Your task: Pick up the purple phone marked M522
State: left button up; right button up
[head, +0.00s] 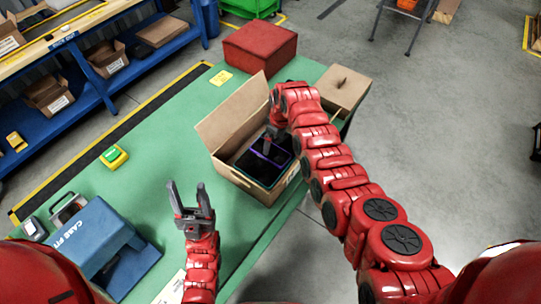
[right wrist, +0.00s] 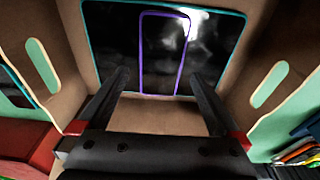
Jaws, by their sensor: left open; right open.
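The purple-edged phone (right wrist: 163,55) lies on a larger dark tablet with a teal edge (right wrist: 108,42) inside the open cardboard carton (head: 213,131). In the head view the phone is a thin purple outline on the dark tablet (head: 279,177), partly hidden by my right gripper. No M522 marking is readable. My right gripper (head: 268,145) reaches into the carton, open, and its fingers (right wrist: 160,88) are spread on either side of the phone's near end, not closed on it. My left gripper (head: 191,196) is open and empty above the green table, left of the carton.
The carton stands on the green table (head: 150,185) with a flap raised. A red box (head: 260,46) and a smaller brown box (head: 342,88) stand behind it.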

aim_at(271, 151)
jog(key=f+b, duration=0.1)
jog(key=f, duration=0.1)
jog(key=f+b, duration=0.2)
jog(key=a+f+b, duration=0.1)
jog(key=f+b, duration=0.1)
jog(key=shift+w, duration=0.3)
jog(key=shift+r, duration=0.2)
jog(key=shift+c, duration=0.4)
jog(key=c, duration=1.2)
jog(key=shift+r+p, duration=0.15)
jog(key=shift+p, duration=0.15)
